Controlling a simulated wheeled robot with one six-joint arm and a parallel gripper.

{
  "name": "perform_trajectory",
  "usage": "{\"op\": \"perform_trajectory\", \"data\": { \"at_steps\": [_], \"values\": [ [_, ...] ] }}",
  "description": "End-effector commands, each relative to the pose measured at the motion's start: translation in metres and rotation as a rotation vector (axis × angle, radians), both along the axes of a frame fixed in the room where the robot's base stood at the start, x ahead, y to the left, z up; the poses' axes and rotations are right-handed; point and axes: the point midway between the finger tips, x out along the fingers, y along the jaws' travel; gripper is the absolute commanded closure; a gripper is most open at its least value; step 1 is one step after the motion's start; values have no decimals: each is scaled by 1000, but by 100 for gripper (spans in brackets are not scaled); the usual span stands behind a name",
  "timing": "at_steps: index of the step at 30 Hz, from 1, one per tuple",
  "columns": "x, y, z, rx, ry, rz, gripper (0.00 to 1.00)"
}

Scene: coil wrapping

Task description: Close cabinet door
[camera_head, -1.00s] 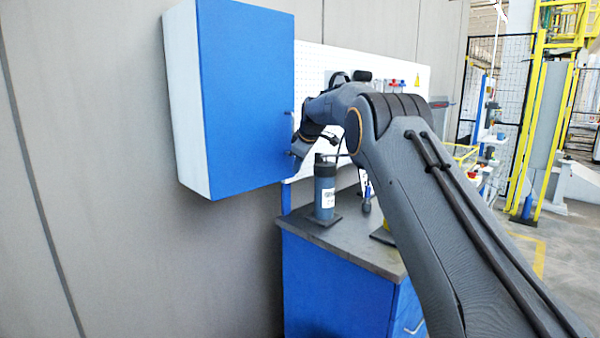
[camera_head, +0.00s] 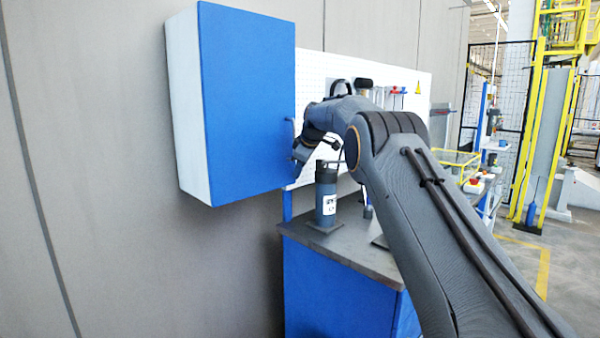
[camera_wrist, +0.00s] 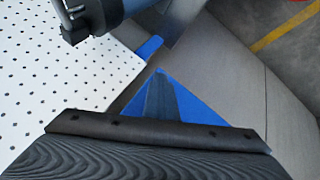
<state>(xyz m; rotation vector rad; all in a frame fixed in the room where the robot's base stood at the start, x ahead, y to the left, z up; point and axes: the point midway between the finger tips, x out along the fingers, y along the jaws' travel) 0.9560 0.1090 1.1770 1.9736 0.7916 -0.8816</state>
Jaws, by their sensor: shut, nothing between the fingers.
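The wall cabinet has a white side (camera_head: 187,110) and a blue door (camera_head: 247,100). The door looks flush with the cabinet body in the head view, with no gap showing along its left edge. A handle (camera_head: 291,128) sits at the door's right edge. My gripper (camera_head: 297,157) is at the lower right edge of the door, shut and holding nothing. It is close to the door, but I cannot tell whether it touches. The fingertips are small and partly hidden by the wrist in the head view. I cannot clearly make out the door in the wrist view.
A dark bottle (camera_head: 326,195) stands on the grey workbench top (camera_head: 345,250) below my arm. A white pegboard (camera_head: 312,70) with hanging tools is behind my arm; it also shows in the wrist view (camera_wrist: 50,80). Open floor lies at the right.

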Motion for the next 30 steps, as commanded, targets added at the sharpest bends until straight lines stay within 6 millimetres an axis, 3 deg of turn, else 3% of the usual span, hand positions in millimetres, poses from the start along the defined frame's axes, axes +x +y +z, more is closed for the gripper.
{"op": "perform_trajectory", "data": {
  "at_steps": [2,11,30],
  "values": [
    [-1,3,7,7,-19,4,100],
    [-22,-33,5,3,-3,-9,100],
    [-34,-83,78,1,0,-2,100]
  ]
}}
